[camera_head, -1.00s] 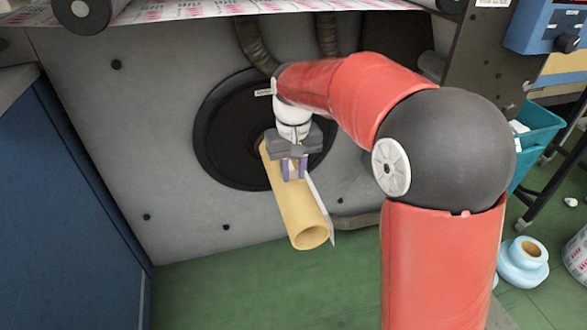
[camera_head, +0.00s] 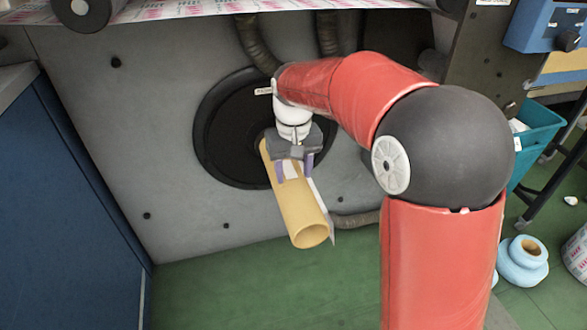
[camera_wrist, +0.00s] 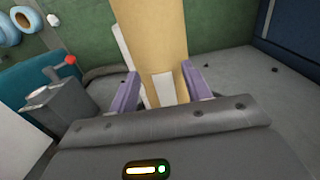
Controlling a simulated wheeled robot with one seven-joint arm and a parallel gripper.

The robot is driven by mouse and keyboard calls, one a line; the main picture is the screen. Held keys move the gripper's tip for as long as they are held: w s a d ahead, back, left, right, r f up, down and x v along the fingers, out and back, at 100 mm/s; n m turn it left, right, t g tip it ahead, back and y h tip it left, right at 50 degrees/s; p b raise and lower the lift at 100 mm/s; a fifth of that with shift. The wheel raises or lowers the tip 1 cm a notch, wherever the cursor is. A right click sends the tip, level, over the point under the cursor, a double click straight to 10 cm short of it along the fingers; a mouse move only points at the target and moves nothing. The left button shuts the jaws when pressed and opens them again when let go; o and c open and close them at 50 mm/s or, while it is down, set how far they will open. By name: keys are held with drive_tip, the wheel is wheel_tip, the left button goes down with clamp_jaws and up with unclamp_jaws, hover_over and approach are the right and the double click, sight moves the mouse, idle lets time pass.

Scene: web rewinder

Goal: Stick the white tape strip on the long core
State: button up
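The long core (camera_head: 300,208), a tan tube, sticks out towards the camera from the dark round disc on the machine's grey wall. In the wrist view the core (camera_wrist: 158,40) runs up the middle. A white tape strip (camera_head: 291,171) shows on the core's upper side between my fingers, and as a white patch (camera_wrist: 163,88) in the wrist view. My gripper (camera_head: 294,175) is over the core, its purple fingers apart, one on each side of the strip. Whether the fingertips touch the core is unclear.
A thin white sheet or flap (camera_head: 329,222) stands along the core's right side; it also shows left of the core in the wrist view (camera_wrist: 131,52). A blue cabinet (camera_head: 75,190) is at left. Light-blue rolls (camera_head: 523,262) lie on the green floor at right.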

wheel_tip(320, 180, up, 8)
drive_tip(key=p, duration=0.1)
idle(0.4)
drive_tip(key=shift+f, duration=0.1)
idle(0.4)
drive_tip(key=s+d+r+m+t, duration=0.2)
drive_tip(key=s+d+r+t, duration=0.1)
drive_tip(key=s+d, duration=0.8)
drive_tip(key=s+d+f+t, duration=0.1)
drive_tip(key=s+d+f, duration=0.1)
drive_tip(key=s, duration=0.4)
drive_tip(key=s+d+f+m+t, duration=0.1)
drive_tip(key=s+f, duration=0.2)
drive_tip(key=s, duration=0.3)
drive_tip(key=shift+s+d+t+p, duration=0.15)
drive_tip(key=shift+d+t+p, duration=0.15)
drive_tip(key=shift+d+p, duration=0.05)
